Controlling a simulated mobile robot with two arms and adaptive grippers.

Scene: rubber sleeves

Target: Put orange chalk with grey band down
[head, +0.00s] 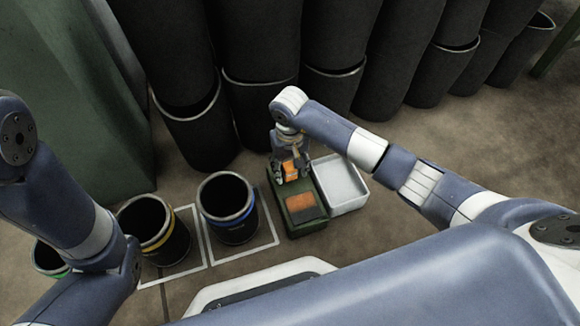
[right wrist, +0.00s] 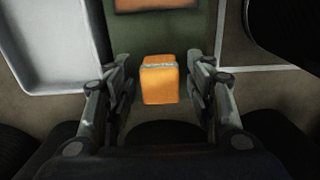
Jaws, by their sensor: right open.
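The orange chalk with a grey band (head: 290,170) is at the far end of the green box (head: 295,224). In the right wrist view the chalk (right wrist: 160,83) stands out between my fingers, its grey band near its upper edge. My right gripper (head: 291,177) points down over the box. Its fingers (right wrist: 160,72) are open on either side of the chalk, with a visible gap on each side. Whether the chalk's underside touches the box is hard to tell. My left arm shows at the left, but its gripper is not in view.
An orange-brown patch (head: 304,207) lies on the box's near part. An empty white tray (head: 341,186) stands right beside the box. Open dark sleeves with blue (head: 233,222) and yellow (head: 163,243) bands stand to the left in floor outlines. Tall black sleeves (head: 260,45) line the back.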

